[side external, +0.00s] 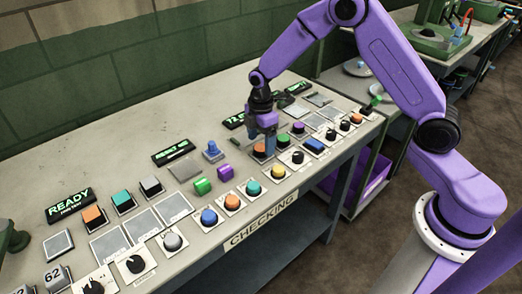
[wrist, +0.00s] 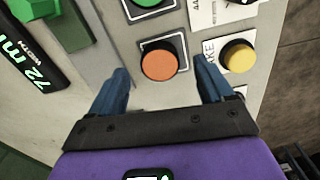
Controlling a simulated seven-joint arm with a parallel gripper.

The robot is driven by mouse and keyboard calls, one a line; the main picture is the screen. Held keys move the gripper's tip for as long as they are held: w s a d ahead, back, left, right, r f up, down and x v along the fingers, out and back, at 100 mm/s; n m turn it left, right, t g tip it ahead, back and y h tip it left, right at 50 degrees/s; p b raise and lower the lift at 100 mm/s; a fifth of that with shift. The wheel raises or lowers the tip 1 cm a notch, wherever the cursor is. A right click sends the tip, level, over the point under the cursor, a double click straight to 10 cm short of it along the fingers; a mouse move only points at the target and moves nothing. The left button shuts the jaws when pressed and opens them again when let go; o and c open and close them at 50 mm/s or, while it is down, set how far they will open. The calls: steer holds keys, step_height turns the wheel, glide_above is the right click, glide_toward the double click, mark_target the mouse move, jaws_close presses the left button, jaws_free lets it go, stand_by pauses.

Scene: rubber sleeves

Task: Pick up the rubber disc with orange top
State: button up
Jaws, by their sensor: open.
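A round rubber disc with an orange top (side external: 260,153) sits on a dark square pad on the grey workbench. In the wrist view the orange-topped disc (wrist: 160,62) shows a black rim and lies between the two blue fingers. My gripper (side external: 262,140) is open and points down over this disc, partly hiding it in the side view. In the wrist view my gripper (wrist: 165,68) has one finger on each side of the disc, with gaps, and holds nothing. I cannot tell the exact fingertip height.
A yellow-topped knob (wrist: 238,56) stands just right of the right finger. A green-topped piece (wrist: 146,2) is near the top of the wrist view. A black display (wrist: 30,62) lies to the left. Several coloured buttons, including a blue one (side external: 209,217), crowd the bench.

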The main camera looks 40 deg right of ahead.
steer(key=shift+f, duration=1.25)
steer(key=c, duration=1.1)
steer(key=shift+c, duration=0.2)
steer(key=shift+r, duration=0.15)
